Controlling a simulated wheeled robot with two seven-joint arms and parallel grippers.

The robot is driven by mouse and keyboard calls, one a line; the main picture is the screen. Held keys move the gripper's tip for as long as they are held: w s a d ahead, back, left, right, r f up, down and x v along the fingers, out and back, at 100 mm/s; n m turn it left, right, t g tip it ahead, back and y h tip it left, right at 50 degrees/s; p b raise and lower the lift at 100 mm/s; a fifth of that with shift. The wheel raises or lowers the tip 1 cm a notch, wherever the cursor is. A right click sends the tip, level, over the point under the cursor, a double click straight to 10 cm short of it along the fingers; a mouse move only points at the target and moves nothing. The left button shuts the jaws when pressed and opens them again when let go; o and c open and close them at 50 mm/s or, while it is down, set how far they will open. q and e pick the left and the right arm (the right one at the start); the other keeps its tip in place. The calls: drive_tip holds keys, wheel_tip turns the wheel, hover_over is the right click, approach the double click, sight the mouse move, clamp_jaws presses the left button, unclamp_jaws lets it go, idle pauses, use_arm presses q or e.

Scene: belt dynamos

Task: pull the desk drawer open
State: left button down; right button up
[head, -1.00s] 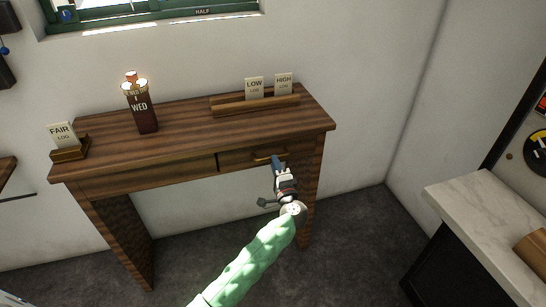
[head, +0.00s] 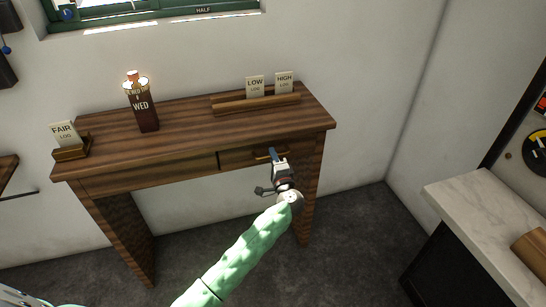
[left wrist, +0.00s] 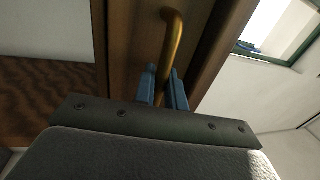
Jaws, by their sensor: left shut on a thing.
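The desk (head: 190,128) is dark striped wood and stands against the wall in the head view. Its drawer (head: 236,158) is at the right of the front, and its face looks about flush with the desk front. The drawer has a brass handle (head: 262,156), a curved bar that also shows in the left wrist view (left wrist: 173,40). My left gripper (head: 274,157) is at the handle, its blue fingers (left wrist: 162,88) on either side of the bar and shut on it. The fingers hide part of the handle. My right gripper is not in view.
On the desktop are a FAIR card in a wooden holder (head: 70,152), a dark WED container (head: 146,118) and a wooden rack (head: 250,106) with LOW and HIGH cards. A marble-topped counter (head: 470,205) stands at the right. Open floor lies between.

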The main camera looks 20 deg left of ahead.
use_arm(q)
drive_tip(key=r+b+v, duration=0.2)
drive_tip(key=v, duration=0.8)
drive_tip(key=r+b+v, duration=0.2)
drive_tip(key=b+v, duration=0.1)
drive_tip(key=v, duration=0.7)
drive_tip(key=shift+s+d+b, duration=0.3)
drive_tip(key=shift+s+d, duration=0.1)
drive_tip(key=shift+s, duration=0.1)
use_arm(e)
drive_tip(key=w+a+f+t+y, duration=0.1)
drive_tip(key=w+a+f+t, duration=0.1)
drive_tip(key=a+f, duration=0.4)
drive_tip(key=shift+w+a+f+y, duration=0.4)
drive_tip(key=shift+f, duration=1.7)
use_arm(q)
drive_tip(key=shift+f, duration=0.15)
drive_tip(key=c, duration=1.5)
unclamp_jaws()
drive_tip(key=shift+c, duration=0.2)
drive_tip(key=b+v, duration=0.1)
drive_tip(key=v, duration=0.6)
drive_tip(key=shift+s+d+b, duration=0.25)
drive_tip(key=shift+b, duration=0.15)
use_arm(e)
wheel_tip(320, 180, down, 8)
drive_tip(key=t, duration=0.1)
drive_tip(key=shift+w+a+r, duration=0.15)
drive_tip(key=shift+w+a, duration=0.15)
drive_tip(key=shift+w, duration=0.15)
